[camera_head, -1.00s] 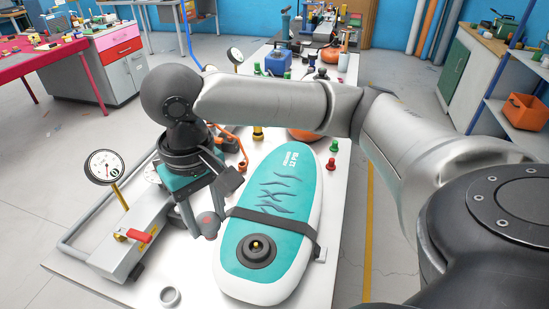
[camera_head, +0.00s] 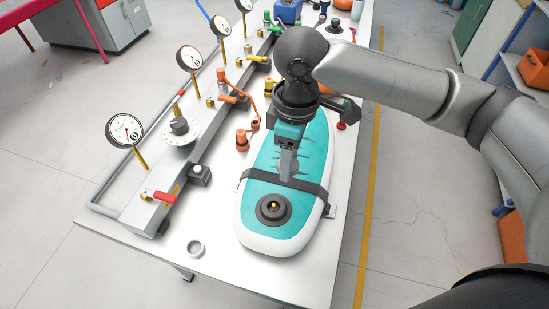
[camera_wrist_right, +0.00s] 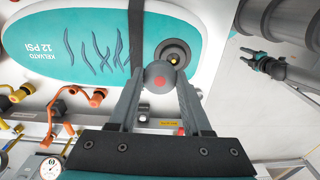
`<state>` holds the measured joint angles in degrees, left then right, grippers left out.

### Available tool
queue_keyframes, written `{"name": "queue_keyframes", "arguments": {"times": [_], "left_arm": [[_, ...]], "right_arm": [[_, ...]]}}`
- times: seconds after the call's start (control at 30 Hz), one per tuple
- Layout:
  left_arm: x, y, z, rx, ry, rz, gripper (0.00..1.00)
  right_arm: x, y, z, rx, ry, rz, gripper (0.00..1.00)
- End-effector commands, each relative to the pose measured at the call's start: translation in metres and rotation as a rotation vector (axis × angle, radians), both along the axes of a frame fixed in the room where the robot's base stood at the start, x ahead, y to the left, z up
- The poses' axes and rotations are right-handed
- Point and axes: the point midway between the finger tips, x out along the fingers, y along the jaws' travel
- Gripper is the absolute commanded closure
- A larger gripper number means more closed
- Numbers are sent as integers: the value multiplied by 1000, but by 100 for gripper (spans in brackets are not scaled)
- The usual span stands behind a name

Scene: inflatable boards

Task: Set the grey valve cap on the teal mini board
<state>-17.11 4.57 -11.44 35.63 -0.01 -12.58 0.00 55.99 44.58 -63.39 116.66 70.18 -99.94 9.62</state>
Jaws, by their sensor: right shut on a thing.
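The teal mini board (camera_head: 268,236) lies on the white table, with a black strap (camera_head: 310,188) across it and a round black valve (camera_head: 273,209) near its front end. My right gripper (camera_head: 288,172) is over the board, behind the valve in the head view. In the right wrist view it (camera_wrist_right: 159,80) is shut on the grey valve cap (camera_wrist_right: 156,73), which has a red dot. There the cap overlaps the lower edge of the valve (camera_wrist_right: 174,52); I cannot tell the height between them. The head view hides the cap. My left gripper (camera_wrist_right: 258,62) seems to show small at the right wrist view's right.
A grey manifold (camera_head: 160,213) with several gauges and a red lever (camera_head: 163,196) runs along the left of the table. A small grey ring (camera_head: 196,248) lies at the front. Orange fittings (camera_head: 242,140) stand between manifold and board.

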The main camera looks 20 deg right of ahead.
Motion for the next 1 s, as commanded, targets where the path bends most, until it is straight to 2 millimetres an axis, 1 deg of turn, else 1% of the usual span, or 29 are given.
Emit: {"name": "queue_keyframes", "arguments": {"times": [0.03, 0.47, 1.0], "left_arm": [[-2, 0, 12, 0, 3, 0, 50], [-4, 0, 66, 1, 7, 0, 50], [-4, 0, 133, 0, 6, -1, 50]], "right_arm": [[0, 3, 5, 2, 2, 88, 100], [4, 16, 2, 7, -23, 879, 100], [-7, 30, -4, -3, -38, 1889, 100]]}}
